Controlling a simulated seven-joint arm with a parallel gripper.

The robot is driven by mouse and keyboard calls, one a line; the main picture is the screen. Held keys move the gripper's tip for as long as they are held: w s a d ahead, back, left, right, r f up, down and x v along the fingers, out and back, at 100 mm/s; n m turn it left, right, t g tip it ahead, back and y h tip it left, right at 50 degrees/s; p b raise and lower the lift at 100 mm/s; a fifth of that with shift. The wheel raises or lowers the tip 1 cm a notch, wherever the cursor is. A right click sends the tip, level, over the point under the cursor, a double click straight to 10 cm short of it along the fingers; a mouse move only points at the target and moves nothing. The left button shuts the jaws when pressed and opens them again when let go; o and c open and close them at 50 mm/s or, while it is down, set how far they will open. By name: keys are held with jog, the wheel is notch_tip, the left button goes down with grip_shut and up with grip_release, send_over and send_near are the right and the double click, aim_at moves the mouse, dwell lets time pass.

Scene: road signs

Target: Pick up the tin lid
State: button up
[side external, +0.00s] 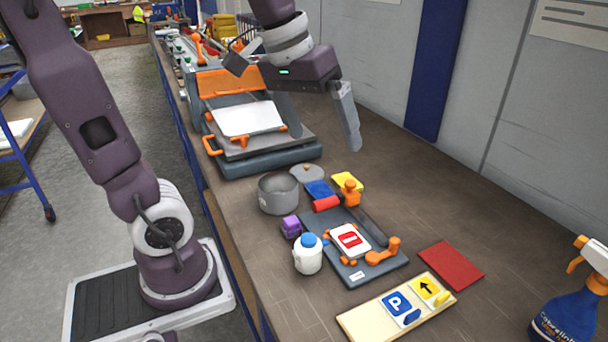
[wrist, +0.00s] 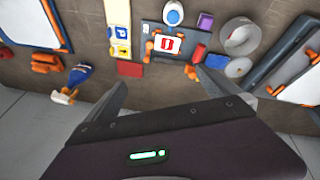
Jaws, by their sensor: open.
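The tin lid (side external: 307,173) is a flat grey disc lying on the bench, just behind the open grey tin (side external: 278,193). In the wrist view the lid (wrist: 238,67) lies below the tin (wrist: 239,37), to the right of the right finger's tip. My gripper (side external: 322,142) is raised over the bench, above and apart from the lid. Its fingers are spread and nothing is between them, as the wrist view of the gripper (wrist: 160,75) also shows.
Blue (side external: 320,190), red (side external: 326,204) and yellow (side external: 347,181) pieces lie near the lid. A dark fixture with a sign (side external: 350,240) and orange clamps is in front. A larger orange-and-grey press (side external: 262,159) stands behind.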

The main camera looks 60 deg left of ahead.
jog(key=w+a+f+n+g, duration=0.2)
jog(key=w+a+f+n, duration=0.2)
jog(key=w+a, duration=0.75)
jog(key=n+g, duration=0.2)
jog(key=n, duration=0.3)
send_over(306, 166)
jog(key=shift+y, duration=0.3)
notch_tip(306, 166, down, 18)
jog(key=shift+r, duration=0.1)
notch_tip(306, 166, down, 7)
jog(key=shift+w+a+r, duration=0.1)
jog(key=shift+r, duration=0.05)
jog(key=shift+f, duration=0.4)
jog(key=c, duration=1.5)
